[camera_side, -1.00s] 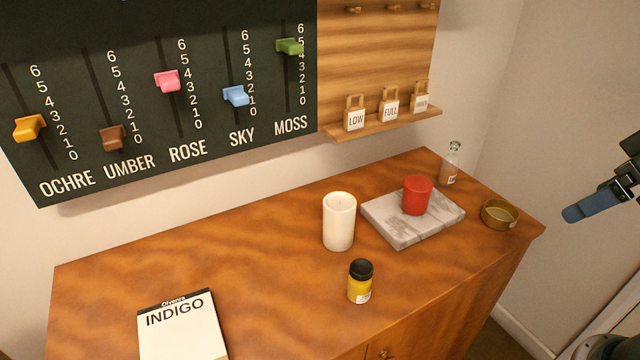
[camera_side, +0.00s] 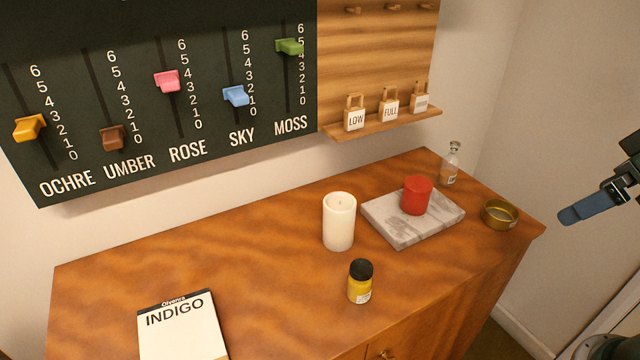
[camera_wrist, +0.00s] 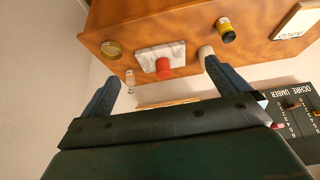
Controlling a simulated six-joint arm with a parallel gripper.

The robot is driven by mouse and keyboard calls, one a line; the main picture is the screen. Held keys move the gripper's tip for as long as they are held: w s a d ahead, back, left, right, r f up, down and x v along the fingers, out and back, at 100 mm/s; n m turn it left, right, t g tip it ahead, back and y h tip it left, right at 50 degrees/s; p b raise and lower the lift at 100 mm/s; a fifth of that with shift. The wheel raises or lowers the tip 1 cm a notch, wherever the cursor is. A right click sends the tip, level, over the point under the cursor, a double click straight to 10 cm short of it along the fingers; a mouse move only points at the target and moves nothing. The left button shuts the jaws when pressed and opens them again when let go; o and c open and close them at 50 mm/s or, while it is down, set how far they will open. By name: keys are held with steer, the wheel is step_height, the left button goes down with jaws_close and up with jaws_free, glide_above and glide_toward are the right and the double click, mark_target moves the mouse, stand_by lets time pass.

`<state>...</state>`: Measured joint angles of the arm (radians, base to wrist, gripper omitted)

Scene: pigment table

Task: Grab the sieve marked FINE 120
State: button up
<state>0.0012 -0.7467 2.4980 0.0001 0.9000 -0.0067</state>
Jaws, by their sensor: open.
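A shallow round brass-coloured vessel (camera_side: 500,214), looking like a sieve, stands at the right end of the wooden cabinet top. No FINE 120 marking can be read on it. It also shows in the wrist view (camera_wrist: 111,49), at the upper left. My gripper (camera_wrist: 163,82) is open and empty, with its two blue fingers spread wide in the wrist view. In the side view my gripper (camera_side: 583,207) hangs in the air at the right, beyond the cabinet's end and apart from the brass vessel.
A marble slab (camera_side: 385,219) bearing a red candle (camera_side: 417,196) lies left of the vessel. A glass bottle (camera_side: 450,167) stands behind it. A white candle (camera_side: 339,222), a yellow jar (camera_side: 360,283) and an INDIGO book (camera_side: 181,329) are farther left.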

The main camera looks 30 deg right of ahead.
steer(key=n+g, duration=0.6)
steer(key=n, duration=1.1)
glide_above(499, 217)
step_height(499, 217, down, 13)
steer(key=shift+w+d+f, duration=0.15)
steer(key=shift+d, duration=0.05)
steer(key=shift+f, duration=4.35)
steer(key=shift+f, duration=0.1)
steer(key=shift+a+f, duration=0.1)
steer(key=shift+f, duration=2.35)
